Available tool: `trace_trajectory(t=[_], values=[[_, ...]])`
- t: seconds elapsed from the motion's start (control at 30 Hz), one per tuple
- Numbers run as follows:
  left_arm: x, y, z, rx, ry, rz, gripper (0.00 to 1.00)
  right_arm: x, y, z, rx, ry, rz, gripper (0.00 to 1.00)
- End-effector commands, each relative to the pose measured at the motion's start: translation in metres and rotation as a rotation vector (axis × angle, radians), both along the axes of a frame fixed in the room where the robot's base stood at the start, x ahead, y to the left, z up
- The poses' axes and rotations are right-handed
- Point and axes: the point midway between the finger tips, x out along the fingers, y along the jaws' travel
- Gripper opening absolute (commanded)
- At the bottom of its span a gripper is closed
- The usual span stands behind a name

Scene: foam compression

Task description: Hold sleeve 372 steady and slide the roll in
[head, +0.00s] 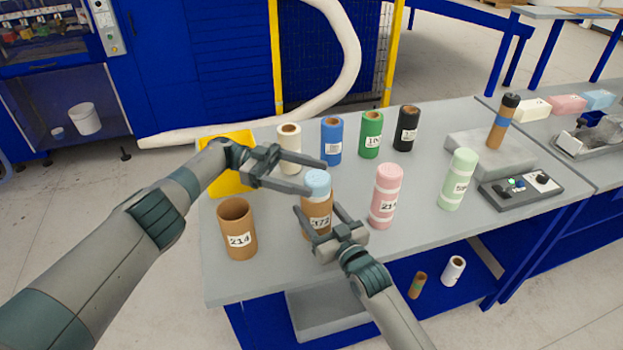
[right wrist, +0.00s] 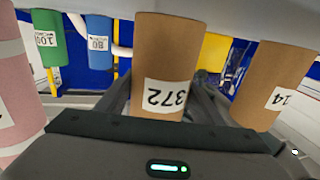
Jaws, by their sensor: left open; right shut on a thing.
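Sleeve 372 (head: 317,226) is an upright brown cardboard tube near the front of the grey table. A light blue roll (head: 318,183) stands in its mouth, its top part showing above the rim. My right gripper (head: 318,212) is shut on the sleeve from the front right. In the right wrist view the sleeve (right wrist: 165,50) stands between the fingers, its label upside down. How deep the roll sits is hidden inside the sleeve.
An empty brown sleeve 214 (head: 238,230) stands at left. A pink roll (head: 386,196) and a green roll (head: 458,180) stand at right. Cream (head: 289,150), blue (head: 331,142), green (head: 371,136) and black (head: 406,129) rolls line the back. A control box (head: 520,190) sits far right.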

Motion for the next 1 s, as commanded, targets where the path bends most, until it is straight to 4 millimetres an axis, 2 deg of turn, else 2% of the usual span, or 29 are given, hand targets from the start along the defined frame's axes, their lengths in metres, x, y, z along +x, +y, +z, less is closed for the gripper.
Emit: trace_trajectory(t=[0.47,0.5,0.57,0.6,1.0], values=[[0.0025,0.0068,0.0034,-0.001,-0.001,0.000,0.70,0.0000,0.0000,-0.0001,0.000,0.000,0.000,0.37],[0.0024,0.0067,0.0034,0.000,-0.001,0.000,0.70,0.0000,0.0000,-0.0001,0.000,0.000,0.000,0.66],[0.0024,0.0067,0.0033,0.000,-0.001,0.000,0.70,0.0000,0.0000,-0.0001,0.000,0.000,0.000,0.80],[0.0024,0.0067,0.0033,0.000,-0.001,0.000,0.70,0.0000,0.0000,-0.0001,0.000,0.000,0.000,0.83],[0.0025,0.0068,0.0032,0.000,0.000,0.000,0.70,-0.0035,-0.0021,-0.0005,0.000,0.000,0.000,0.83]])
